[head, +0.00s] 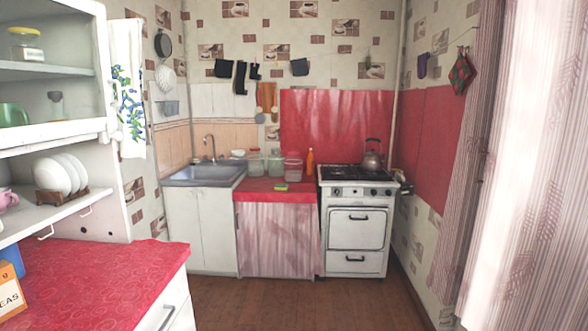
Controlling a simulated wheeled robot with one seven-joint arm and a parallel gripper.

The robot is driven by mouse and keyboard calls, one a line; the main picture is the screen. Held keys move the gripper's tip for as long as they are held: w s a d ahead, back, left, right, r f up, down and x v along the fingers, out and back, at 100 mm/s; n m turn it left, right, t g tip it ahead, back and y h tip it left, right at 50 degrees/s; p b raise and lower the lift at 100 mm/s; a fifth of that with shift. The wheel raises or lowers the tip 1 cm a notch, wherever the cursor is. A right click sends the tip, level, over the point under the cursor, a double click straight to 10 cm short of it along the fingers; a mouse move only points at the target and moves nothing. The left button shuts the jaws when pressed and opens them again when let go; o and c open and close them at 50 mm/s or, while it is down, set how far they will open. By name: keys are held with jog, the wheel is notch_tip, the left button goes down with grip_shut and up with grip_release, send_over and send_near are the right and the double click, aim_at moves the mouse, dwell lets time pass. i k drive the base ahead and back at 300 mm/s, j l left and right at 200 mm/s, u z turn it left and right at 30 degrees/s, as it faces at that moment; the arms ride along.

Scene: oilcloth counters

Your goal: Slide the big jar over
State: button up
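Glass jars stand together at the back of the red-topped counter between the sink and the stove. A clear jar with a greenish lid (255,164) is at the left, another clear jar (275,163) is in the middle, and a jar with reddish contents or backing (293,168) is at the right. They are small in view, and I cannot tell which is the big jar. A further lidded jar (26,46) stands on the upper shelf of the left cabinet. My gripper is not in view.
An orange bottle (310,163) stands right of the jars, and a sponge (281,187) lies at the counter (257,187) front. The sink (206,176) is left, the stove (354,190) with a kettle (371,158) right. The brown floor (290,305) ahead is clear. A red counter (90,280) is near left.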

aim_at(293, 164)
jog(key=i, duration=1.45)
jog(key=i+l, duration=0.1)
jog(key=i, duration=2.85)
jog(key=i+l, duration=0.15)
jog(key=i, duration=1.3)
jog(key=i+j+u, duration=0.05)
jog(key=j, duration=0.05)
